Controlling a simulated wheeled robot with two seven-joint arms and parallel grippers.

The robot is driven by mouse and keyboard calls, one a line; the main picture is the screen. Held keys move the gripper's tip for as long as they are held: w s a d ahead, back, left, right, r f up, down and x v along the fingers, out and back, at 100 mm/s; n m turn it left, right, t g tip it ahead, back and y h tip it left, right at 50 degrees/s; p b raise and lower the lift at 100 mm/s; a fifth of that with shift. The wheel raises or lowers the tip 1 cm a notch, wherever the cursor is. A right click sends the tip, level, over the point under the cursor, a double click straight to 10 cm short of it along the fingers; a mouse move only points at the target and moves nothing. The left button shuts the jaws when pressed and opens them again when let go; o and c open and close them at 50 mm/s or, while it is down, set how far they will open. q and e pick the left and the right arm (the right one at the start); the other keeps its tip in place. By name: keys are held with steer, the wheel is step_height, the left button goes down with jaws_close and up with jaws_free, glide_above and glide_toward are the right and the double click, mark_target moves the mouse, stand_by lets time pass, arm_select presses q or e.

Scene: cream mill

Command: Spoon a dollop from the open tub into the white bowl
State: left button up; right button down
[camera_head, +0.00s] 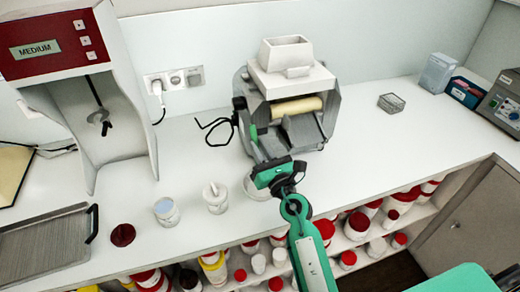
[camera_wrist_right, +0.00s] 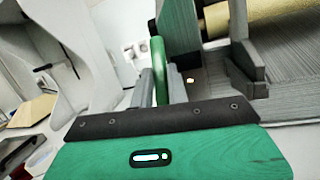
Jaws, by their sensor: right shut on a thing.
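My right gripper (camera_head: 270,165) is in front of the grey roller mill and shut on a slim green handle (camera_head: 253,132), which also stands up between the grey fingers in the right wrist view (camera_wrist_right: 158,65). The handle's far end is hidden, so I cannot tell whether it is a spoon. The white bowl (camera_head: 254,192) is on the counter just below and left of the gripper, partly covered by it. Left of it stand a white tub (camera_head: 216,203) with a pale stick-like piece in its top, and another tub (camera_head: 167,213) with a bluish-grey top. My left gripper is out of view.
The roller mill (camera_head: 290,90) is close behind the gripper, with a black cable loop at its left. A dark red disc (camera_head: 122,235), a metal tray (camera_head: 45,248) and a red-and-grey machine (camera_head: 60,50) are at left.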

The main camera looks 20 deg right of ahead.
steer(key=shift+f+b, duration=1.5)
steer(key=shift+f, duration=0.8)
steer(key=shift+f, duration=0.1)
steer(key=shift+f, duration=0.1)
steer(key=shift+w, duration=0.25)
stand_by(0.4)
stand_by(0.4)
step_height(320, 180, up, 11)
steer(key=p, duration=1.1)
steer(key=shift+f+p, duration=0.15)
steer(key=shift+p, duration=0.2)
stand_by(0.5)
